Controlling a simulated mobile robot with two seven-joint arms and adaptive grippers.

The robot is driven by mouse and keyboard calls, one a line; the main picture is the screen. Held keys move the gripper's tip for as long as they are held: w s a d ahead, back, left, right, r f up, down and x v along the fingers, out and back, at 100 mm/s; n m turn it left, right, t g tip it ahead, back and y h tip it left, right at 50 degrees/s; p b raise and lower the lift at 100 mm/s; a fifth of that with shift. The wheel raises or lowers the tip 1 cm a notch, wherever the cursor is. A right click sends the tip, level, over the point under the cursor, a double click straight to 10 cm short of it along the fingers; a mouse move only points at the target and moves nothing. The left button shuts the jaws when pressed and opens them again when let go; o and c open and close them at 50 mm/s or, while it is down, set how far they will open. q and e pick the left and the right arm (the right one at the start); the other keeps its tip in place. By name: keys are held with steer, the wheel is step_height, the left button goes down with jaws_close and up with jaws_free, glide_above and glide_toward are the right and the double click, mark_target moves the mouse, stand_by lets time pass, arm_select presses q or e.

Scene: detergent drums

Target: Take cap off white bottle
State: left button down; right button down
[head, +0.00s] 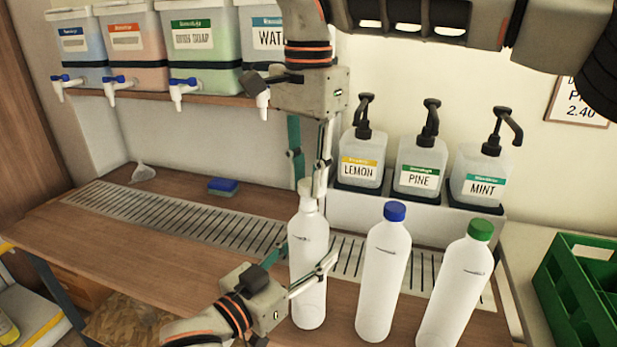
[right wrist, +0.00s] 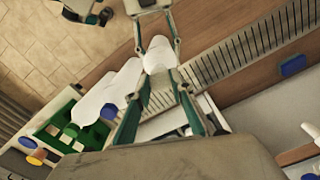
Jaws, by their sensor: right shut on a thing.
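The white-capped bottle (head: 308,245) stands upright at the left of three white bottles on the counter. Its white cap (head: 306,188) is at the top, between the fingers of my right gripper (head: 309,183), which reaches down from above and is shut on it. The cap also shows in the right wrist view (right wrist: 158,62). My left gripper (head: 309,262) comes in from the lower left. Its fingers lie on both sides of the bottle's body and look closed on it. Whether the cap has turned or lifted cannot be told.
A blue-capped bottle (head: 383,275) and a green-capped bottle (head: 457,290) stand close on the right. Pump dispensers (head: 420,165) line the ledge behind. Tap tanks (head: 200,35) sit on a shelf at upper left. A green crate (head: 585,285) is at far right. The left counter is mostly clear.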

mark_target(308, 182)
steer(key=shift+r, duration=2)
arm_select(q)
steer(key=c, duration=0.9)
jaws_free()
